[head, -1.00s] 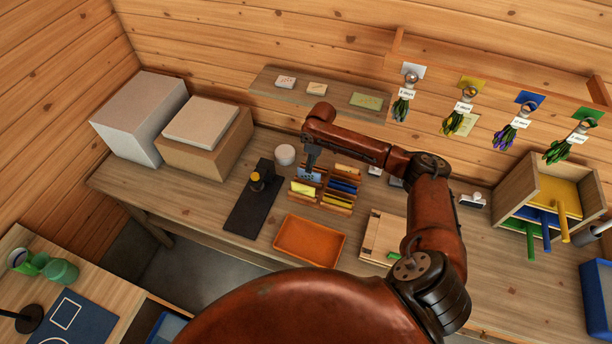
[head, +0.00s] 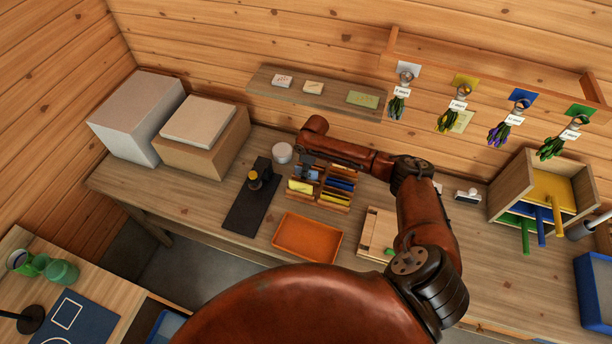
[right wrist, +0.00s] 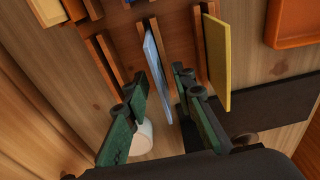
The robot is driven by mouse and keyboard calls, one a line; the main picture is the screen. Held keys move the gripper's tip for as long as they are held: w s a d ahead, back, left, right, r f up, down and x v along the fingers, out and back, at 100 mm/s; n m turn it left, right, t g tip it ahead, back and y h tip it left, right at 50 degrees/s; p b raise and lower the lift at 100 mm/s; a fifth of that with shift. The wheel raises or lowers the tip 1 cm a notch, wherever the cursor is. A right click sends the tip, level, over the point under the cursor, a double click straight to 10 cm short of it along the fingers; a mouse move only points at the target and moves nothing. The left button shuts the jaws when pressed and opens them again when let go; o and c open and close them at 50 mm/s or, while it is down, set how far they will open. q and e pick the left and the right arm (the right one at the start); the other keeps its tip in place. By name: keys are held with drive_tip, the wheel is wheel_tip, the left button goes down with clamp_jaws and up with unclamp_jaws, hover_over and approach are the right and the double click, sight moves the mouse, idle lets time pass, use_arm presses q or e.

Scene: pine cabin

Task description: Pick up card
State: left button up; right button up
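A light blue card (right wrist: 156,72) stands on edge in a slot of the wooden card rack (right wrist: 106,60), seen in the right wrist view. My right gripper (right wrist: 160,88) is open, with its dark green fingers on either side of the blue card and a gap showing on both sides. A yellow card (right wrist: 217,62) stands in the slot to the right of it. In the head view my right gripper (head: 305,168) is low over the rear left part of the rack and mostly hides the blue card. The yellow card (head: 300,187) shows in front of it. My left gripper is not in view.
An orange tray (head: 308,238) lies in front of the rack. A black stand (head: 252,205) is to its left, and a white round container (head: 282,153) is behind it. More blue and yellow cards (head: 340,185) fill the rack's right column. Bare bench lies left of the stand.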

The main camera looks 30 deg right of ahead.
drive_tip(key=shift+f, duration=0.2)
idle(0.3)
drive_tip(key=shift+c, duration=0.3)
clamp_jaws()
